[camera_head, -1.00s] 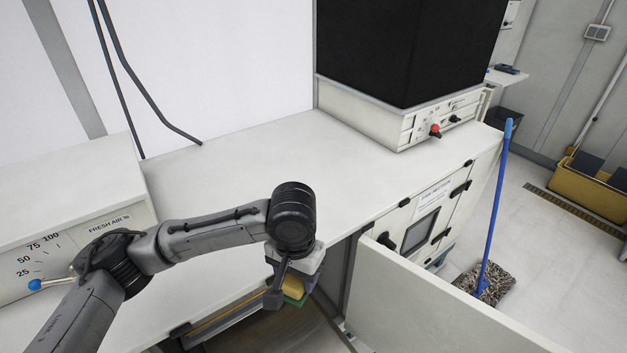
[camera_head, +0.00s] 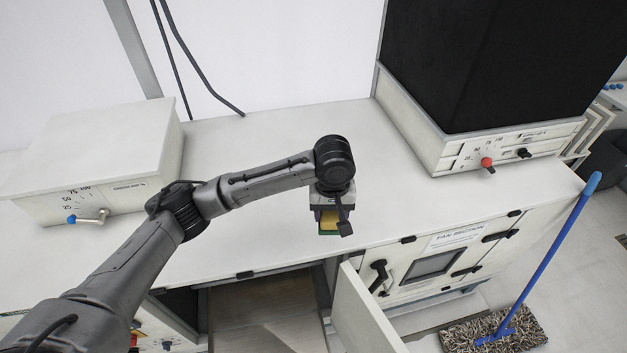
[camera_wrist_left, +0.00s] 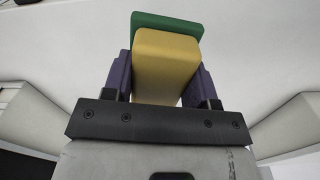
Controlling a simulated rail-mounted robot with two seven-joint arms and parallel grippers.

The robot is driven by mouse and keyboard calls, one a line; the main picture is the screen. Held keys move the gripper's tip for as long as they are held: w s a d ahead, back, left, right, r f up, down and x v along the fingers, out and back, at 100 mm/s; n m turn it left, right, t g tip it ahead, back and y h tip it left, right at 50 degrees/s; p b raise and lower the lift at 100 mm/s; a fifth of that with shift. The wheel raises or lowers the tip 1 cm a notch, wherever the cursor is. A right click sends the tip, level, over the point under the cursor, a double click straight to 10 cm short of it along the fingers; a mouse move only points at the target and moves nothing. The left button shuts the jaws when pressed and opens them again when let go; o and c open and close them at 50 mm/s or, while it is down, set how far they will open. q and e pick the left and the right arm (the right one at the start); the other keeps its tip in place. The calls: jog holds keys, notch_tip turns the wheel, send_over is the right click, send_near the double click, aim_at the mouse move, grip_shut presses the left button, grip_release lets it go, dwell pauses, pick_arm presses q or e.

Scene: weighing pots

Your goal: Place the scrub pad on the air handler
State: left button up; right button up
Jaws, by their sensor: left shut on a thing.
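The scrub pad (camera_head: 328,220), yellow with a green layer, is between the fingers of my left gripper (camera_head: 330,212). In the left wrist view the scrub pad (camera_wrist_left: 166,62) fills the space between the two dark fingers, and my left gripper (camera_wrist_left: 165,85) is shut on it. The air handler is the long white cabinet with a flat top (camera_head: 250,240); in the head view the gripper and pad appear over the front part of this top. Whether the pad touches the surface cannot be told. My right gripper is not in view.
A white box with a dial (camera_head: 100,170) stands on the left of the top. A black block on a panelled base (camera_head: 510,145) stands at the right. An open door (camera_head: 362,315) juts out in front. A blue-handled mop (camera_head: 545,265) leans at the right.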

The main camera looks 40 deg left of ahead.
pick_arm(q)
jog(key=shift+w+a+r+n+p, duration=0.1)
jog(key=shift+a+r+n+p, duration=0.15)
jog(key=shift+a+n+p, duration=0.25)
jog(key=shift+a+r+n+p, duration=0.2)
jog(key=shift+a+n+p, duration=0.15)
jog(key=shift+a+n, duration=0.1)
jog(key=shift+a, duration=0.35)
send_over(304, 205)
jog(key=shift+n, duration=0.35)
notch_tip(304, 205, down, 7)
jog(key=shift+f+b, duration=0.1)
jog(key=shift+b, duration=0.25)
jog(key=shift+f, duration=2)
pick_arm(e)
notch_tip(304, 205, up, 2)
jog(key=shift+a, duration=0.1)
pick_arm(q)
jog(key=shift+f, duration=0.1)
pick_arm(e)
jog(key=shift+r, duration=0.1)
pick_arm(q)
jog(key=o, duration=1)
jog(key=shift+c, duration=0.2)
